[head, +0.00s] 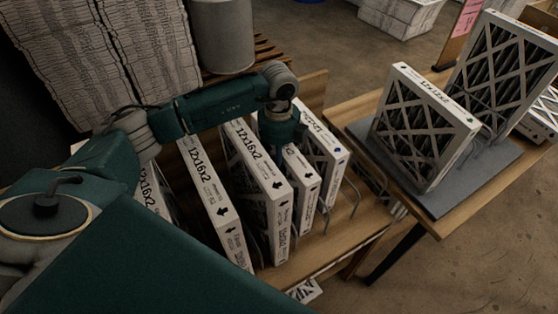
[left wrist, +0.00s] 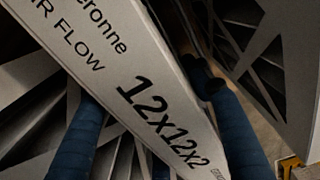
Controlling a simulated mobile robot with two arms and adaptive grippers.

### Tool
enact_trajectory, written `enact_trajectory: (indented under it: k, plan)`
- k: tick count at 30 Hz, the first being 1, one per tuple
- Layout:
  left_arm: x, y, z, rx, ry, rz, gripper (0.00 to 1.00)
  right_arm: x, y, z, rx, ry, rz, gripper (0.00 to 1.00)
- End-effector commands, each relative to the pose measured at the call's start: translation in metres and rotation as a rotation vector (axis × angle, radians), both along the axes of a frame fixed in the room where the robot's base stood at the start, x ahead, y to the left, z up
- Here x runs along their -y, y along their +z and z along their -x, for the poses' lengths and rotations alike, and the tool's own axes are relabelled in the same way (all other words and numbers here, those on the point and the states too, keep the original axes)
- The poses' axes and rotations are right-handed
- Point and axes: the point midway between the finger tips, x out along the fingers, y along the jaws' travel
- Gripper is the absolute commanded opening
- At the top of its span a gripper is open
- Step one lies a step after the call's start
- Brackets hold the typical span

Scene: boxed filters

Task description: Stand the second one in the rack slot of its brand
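My left gripper (head: 279,135) points down over a white-edged filter (head: 303,182) in the row on the near table. In the left wrist view its two blue fingers (left wrist: 150,112) lie either side of a filter edge (left wrist: 135,75) printed "12x12x2", "AIR FLOW" and a brand partly cut off, ending "eronne". The fingers are close to its sides; whether they press on it I cannot tell. Two more pleated filters, one smaller (head: 423,125) and one larger (head: 507,75), stand tilted on a grey board (head: 440,203) at the right. My right gripper is not in view.
Other white filters, two marked "12x16x2" (head: 214,200) (head: 257,172), stand close beside it among wire dividers (head: 350,200). A grey cylinder (head: 224,35) and paper-like stacks (head: 100,60) are behind. A pink sign (head: 466,18) stands behind the right table (head: 452,222). Floor shows at lower right.

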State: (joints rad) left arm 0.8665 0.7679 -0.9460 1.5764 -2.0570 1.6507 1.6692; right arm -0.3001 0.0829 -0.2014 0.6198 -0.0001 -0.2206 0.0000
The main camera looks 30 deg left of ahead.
Motion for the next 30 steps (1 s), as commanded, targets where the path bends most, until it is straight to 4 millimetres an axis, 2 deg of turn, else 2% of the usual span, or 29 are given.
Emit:
enact_trajectory:
  k: [1,2,3,13,15,17,27,30]
  plan:
    - [0.0,0.0,0.0,0.0,0.0,0.0,0.61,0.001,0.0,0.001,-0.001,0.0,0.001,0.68]
    - [0.0,0.0,0.0,0.0,0.0,0.0,0.67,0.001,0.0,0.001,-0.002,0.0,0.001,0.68]
    - [0.0,0.0,0.0,0.0,0.0,0.0,0.68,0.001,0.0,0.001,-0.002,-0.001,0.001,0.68]
    - [0.0,0.006,0.0,0.0,0.0,0.0,0.68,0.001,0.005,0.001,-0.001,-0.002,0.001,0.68]
    - [0.0,0.009,-0.001,0.003,0.0,0.001,0.68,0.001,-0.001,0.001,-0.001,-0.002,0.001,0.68]
    - [0.0,0.018,-0.002,0.006,-0.001,0.0,0.68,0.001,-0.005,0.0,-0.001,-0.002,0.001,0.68]
    - [0.0,0.089,-0.001,0.006,0.0,0.001,0.68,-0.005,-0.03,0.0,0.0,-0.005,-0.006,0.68]
    - [0.0,0.105,-0.001,0.003,0.0,0.001,0.68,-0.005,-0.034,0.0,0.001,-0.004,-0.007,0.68]
